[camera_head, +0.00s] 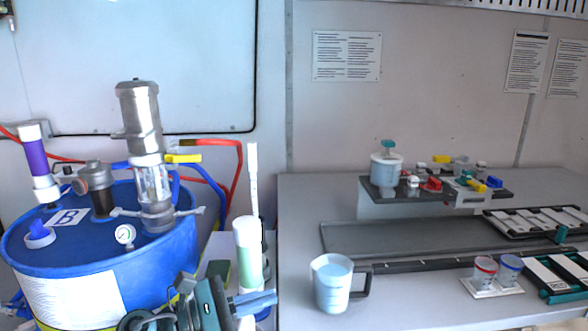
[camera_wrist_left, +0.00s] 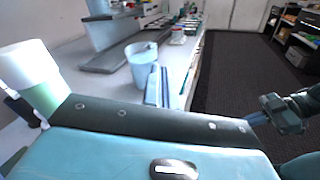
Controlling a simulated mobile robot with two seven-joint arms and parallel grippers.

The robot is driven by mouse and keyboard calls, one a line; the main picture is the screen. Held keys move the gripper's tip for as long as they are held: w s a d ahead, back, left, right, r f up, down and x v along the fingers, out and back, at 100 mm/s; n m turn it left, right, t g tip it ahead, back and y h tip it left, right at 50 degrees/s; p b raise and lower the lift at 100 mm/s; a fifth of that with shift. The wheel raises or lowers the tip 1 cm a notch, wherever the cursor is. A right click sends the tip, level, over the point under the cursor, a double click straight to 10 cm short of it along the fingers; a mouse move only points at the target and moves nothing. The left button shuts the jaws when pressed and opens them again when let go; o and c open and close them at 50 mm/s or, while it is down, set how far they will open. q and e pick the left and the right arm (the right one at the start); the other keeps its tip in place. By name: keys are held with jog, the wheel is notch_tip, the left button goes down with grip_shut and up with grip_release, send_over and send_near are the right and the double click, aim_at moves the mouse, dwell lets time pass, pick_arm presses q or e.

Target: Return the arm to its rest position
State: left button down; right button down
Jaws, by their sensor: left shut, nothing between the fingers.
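My left gripper (camera_head: 268,300) is low in the head view, in front of the table's left end and right of the blue drum (camera_head: 190,262). Its blue fingers point right and are shut with nothing between them. In the left wrist view the fingers (camera_wrist_left: 157,86) show beyond the dark gripper body, with the white measuring jug (camera_wrist_left: 140,62) behind them. What looks like my right gripper (camera_wrist_left: 258,117) is at the right edge of the left wrist view, over the dark floor. I cannot tell whether it is open or shut.
A white-and-green cylinder (camera_head: 248,258) stands close behind my left gripper. The jug (camera_head: 332,284) stands on the grey table (camera_head: 300,215), right of the gripper. Two small cups (camera_head: 485,270) and a raised fittings stand (camera_head: 400,207) are farther right. Dark floor (camera_wrist_left: 245,70) is open beside the table.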

pick_arm(q)
jog(key=s+a+f+m+t+y, duration=0.1)
jog(key=s+a+f+m+y, duration=0.2)
jog(key=s+f+m, duration=0.3)
jog(key=s+a+f+m+t+y+p, duration=0.1)
jog(key=s+a+f+m+y, duration=0.1)
jog(key=s+f+m+y, duration=0.3)
jog(key=s+a+f+m+t+y, duration=0.1)
jog(key=s+a+f+m+y, duration=0.2)
jog(key=s+f+m, duration=0.5)
notch_tip(320, 180, down, 5)
jog(key=m+y, duration=0.1)
jog(key=m, duration=0.2)
jog(key=shift+s+a+r+y+p, duration=0.15)
jog(key=shift+a+y+p, duration=0.15)
jog(key=shift+y, duration=0.1)
pick_arm(e)
jog(key=shift+s+d+f+h, duration=0.15)
jog(key=shift+s+d+h, duration=0.15)
jog(key=shift+s+d, duration=0.1)
jog(key=shift+w+a, duration=0.1)
jog(key=shift+a, duration=0.05)
